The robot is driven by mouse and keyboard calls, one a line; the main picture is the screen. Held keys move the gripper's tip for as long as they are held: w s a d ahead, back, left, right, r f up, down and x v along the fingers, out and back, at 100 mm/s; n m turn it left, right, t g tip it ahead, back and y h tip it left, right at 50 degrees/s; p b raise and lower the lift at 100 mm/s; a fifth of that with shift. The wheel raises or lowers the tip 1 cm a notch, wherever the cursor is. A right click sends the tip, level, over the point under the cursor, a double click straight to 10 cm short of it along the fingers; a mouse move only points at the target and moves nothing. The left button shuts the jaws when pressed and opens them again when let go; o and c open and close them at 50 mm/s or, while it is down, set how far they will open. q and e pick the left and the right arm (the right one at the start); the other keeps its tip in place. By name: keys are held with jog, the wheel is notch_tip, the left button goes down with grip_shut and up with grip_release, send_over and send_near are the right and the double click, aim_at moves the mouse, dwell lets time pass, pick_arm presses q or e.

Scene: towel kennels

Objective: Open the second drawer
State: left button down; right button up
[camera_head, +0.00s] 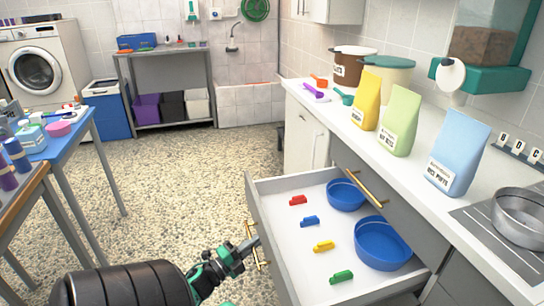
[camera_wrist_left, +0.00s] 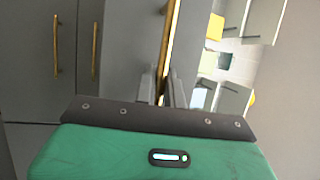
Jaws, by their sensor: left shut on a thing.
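The open drawer (camera_head: 290,262) extends out of the grey counter cabinet, below a shut drawer (camera_head: 398,204) with a gold handle (camera_head: 360,185). Its gold handle (camera_head: 251,232) is on its left-facing front. My left gripper (camera_head: 252,245) is at this front, shut on the handle. In the left wrist view, the fingers of my left gripper (camera_wrist_left: 162,90) close around a gold handle (camera_wrist_left: 169,45). The exact contact is small and partly hidden. My right gripper is not in view.
The drawer holds two blue bowls (camera_head: 382,243) and several small coloured clips (camera_head: 323,246). The white countertop (camera_head: 400,150) above carries bags, containers and a metal bowl (camera_head: 522,213). A blue table (camera_head: 62,140) stands left. The speckled floor (camera_head: 185,190) between is clear.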

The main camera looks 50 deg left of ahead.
pick_arm(q)
jog(key=shift+s+a, duration=0.35)
jog(key=shift+s, duration=0.5)
jog(key=shift+s+a, duration=0.35)
jog(key=shift+s, duration=0.45)
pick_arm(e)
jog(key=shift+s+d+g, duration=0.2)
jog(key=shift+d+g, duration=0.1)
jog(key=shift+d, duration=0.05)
pick_arm(q)
jog(key=c, duration=1.5)
grip_release()
jog(key=s+f, duration=0.2)
jog(key=s, duration=1.1)
jog(key=shift+s+f, duration=0.3)
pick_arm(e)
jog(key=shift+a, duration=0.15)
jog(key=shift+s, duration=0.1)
